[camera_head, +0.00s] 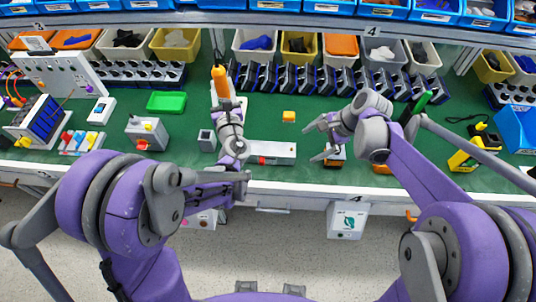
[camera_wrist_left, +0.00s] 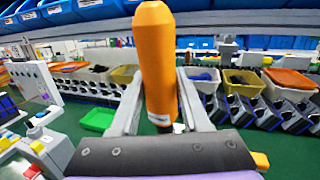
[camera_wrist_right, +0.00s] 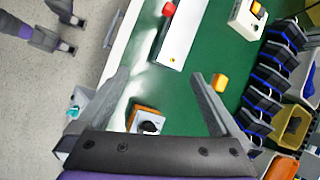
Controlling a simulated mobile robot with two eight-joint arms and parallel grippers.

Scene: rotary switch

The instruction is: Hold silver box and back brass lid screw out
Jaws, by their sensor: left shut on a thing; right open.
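The long silver box (camera_head: 279,150) lies near the bench's front edge, between my arms. In the right wrist view the silver box (camera_wrist_right: 184,36) shows a red button at one end and a small brass-coloured spot, perhaps the lid screw (camera_wrist_right: 172,58), near the other. My left gripper (camera_head: 222,104) is shut on an orange-handled screwdriver (camera_head: 219,80), held upright behind the box; its handle (camera_wrist_left: 155,60) fills the middle of the left wrist view. Its tip is hidden. My right gripper (camera_head: 311,144) is open and empty, right of the box and apart from it.
An orange-and-white box with a black knob (camera_wrist_right: 149,123) sits below my right gripper. A yellow block (camera_head: 289,116) lies behind the silver box. A green tray (camera_head: 166,102) and a grey box with a red button (camera_head: 146,133) stand left. Dark holders and bins line the back.

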